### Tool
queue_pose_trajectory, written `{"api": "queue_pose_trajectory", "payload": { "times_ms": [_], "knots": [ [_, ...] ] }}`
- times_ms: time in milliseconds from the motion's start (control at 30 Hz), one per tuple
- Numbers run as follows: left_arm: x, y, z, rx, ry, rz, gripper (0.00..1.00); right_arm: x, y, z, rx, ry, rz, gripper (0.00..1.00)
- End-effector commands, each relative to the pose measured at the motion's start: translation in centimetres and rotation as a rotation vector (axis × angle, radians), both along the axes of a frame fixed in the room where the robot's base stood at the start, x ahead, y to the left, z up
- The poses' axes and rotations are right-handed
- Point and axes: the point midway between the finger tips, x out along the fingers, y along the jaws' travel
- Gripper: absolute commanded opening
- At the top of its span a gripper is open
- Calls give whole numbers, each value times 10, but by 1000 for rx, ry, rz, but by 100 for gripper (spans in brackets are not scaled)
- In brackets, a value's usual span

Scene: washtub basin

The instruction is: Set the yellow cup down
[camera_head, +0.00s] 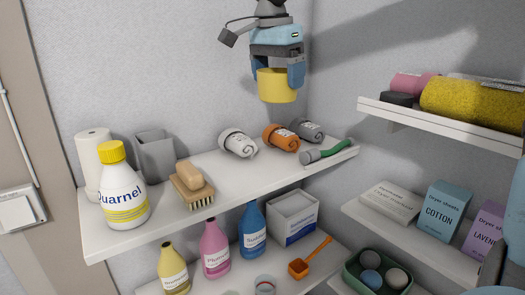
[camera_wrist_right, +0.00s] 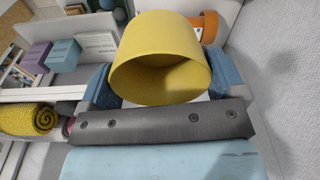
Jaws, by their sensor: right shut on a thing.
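The yellow cup (camera_head: 277,86) is held in the air above the far part of the upper shelf (camera_head: 232,179), close to the wall corner. My right gripper (camera_head: 278,75) points down from the top of the head view and is shut on the cup, with a blue finger on each side. In the right wrist view the cup (camera_wrist_right: 160,57) sits between the blue fingers, its open mouth toward the palm. The cup is clear of the shelf. My left gripper is not in view.
A higher shelf (camera_head: 440,122) juts out right.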

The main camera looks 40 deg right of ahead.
Motion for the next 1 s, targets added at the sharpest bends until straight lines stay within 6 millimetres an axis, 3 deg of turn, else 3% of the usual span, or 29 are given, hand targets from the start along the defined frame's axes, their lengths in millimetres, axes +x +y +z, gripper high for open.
{"api": "queue_pose_trajectory", "payload": {
  "times_ms": [200, 400, 733, 900, 1000],
  "knots": [
    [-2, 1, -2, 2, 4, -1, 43, -1, 0, -62, -1, 5, 0, 65],
    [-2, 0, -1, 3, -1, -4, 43, -1, 0, -104, 0, 4, 0, 65],
    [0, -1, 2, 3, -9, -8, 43, 0, 0, -133, 0, 2, 0, 65],
    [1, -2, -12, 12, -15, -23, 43, 0, 0, -161, -1, 2, 0, 65],
    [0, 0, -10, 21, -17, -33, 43, 0, 0, -161, 0, 1, 0, 65]
  ]
}}
